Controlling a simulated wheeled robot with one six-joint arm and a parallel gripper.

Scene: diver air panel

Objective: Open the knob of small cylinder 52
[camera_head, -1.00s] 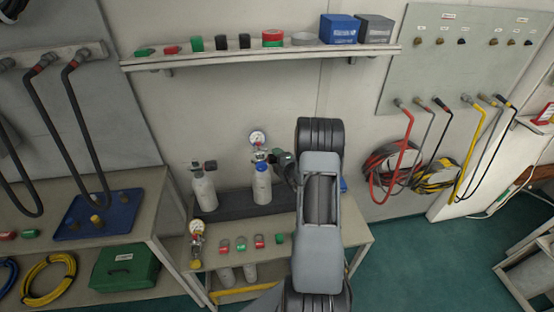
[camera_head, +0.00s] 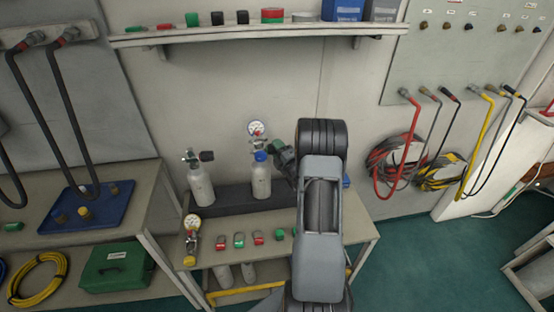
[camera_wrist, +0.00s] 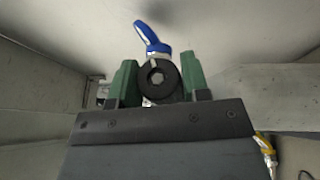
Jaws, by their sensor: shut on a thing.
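Two small white cylinders stand side by side on the dark rack at the back of the table. The right one (camera_head: 262,182) has a blue collar and a round gauge (camera_head: 257,129) above it; the left one (camera_head: 201,188) has a black knob (camera_head: 207,156) on its valve. No cylinder number is legible. My gripper (camera_head: 281,157) is at the right side of the right cylinder's valve. In the wrist view, its green fingers (camera_wrist: 160,80) are shut on a round black knob (camera_wrist: 159,79), with a blue part (camera_wrist: 152,37) beyond it.
A gauge fitting (camera_head: 192,228) and several small red and green pieces lie on the table's front. A wall shelf (camera_head: 250,37) runs above. Hoses hang on the right wall panel, and a blue tray (camera_head: 93,214) is on the left bench.

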